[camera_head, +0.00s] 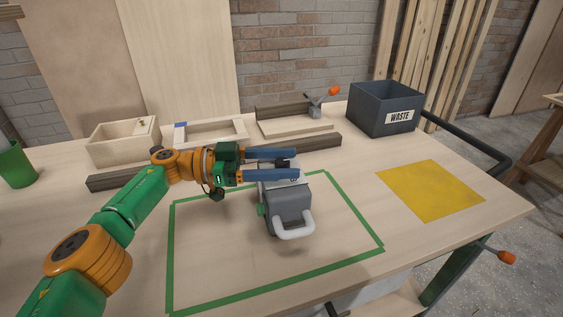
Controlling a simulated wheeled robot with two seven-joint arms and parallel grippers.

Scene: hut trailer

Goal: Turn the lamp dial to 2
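The lamp (289,209) is a grey box with a white handle at its front. It stands inside the green-taped rectangle on the bench. My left gripper (290,163) reaches in from the left, its two blue fingers over the far end of the lamp. The fingers are apart, with a small dark part, perhaps the dial, between their tips. I cannot tell if they press on it. The dial's marks and setting are not readable, and the fingers hide part of the lamp's far end. My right gripper is not in view.
A dark bar (315,143) lies behind the lamp. Farther back are a wooden box (124,147), a wooden frame (211,131), a clamp with an orange knob (315,108) and a grey waste bin (384,108). A yellow mat (431,190) lies at right. The taped area's front is clear.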

